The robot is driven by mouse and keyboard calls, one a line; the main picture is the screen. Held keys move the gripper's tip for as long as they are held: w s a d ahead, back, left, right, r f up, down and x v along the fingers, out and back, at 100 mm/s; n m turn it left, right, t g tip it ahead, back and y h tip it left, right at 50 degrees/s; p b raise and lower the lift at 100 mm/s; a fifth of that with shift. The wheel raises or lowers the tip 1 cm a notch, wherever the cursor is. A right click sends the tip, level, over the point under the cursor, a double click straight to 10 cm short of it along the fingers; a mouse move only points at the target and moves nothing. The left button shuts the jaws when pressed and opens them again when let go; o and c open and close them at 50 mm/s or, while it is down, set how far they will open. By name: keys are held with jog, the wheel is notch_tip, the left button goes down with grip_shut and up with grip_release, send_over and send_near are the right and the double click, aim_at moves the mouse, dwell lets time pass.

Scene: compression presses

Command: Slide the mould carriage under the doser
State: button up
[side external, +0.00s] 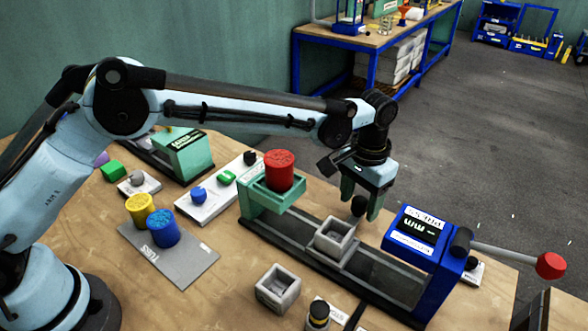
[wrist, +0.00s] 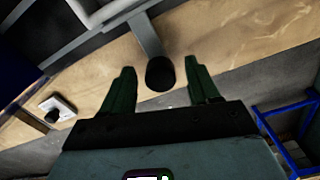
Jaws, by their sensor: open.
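The mould carriage (side external: 334,240) is a grey square open mould on a dark rail (side external: 385,280), near the rail's middle. A black knob (side external: 358,206) on an arm stands out from its far side. The doser (side external: 262,195) is a green bracket at the rail's left end with a red cylinder (side external: 279,170) on top. My gripper (side external: 361,203) is open, its green fingers on either side of the black knob. In the wrist view the knob (wrist: 160,74) sits between the fingertips (wrist: 159,66), with gaps visible on both sides.
A blue press (side external: 420,245) with a red-ended lever (side external: 550,265) stands at the rail's right end. A loose grey mould (side external: 278,288) lies in front of the rail. Yellow (side external: 141,210) and blue (side external: 163,229) cylinders stand on a grey plate to the left. Small button plates lie behind.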

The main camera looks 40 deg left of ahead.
grip_shut()
jog(key=shift+a, duration=2.15)
grip_release()
jog(key=shift+r, duration=0.1)
notch_tip(320, 180, up, 12)
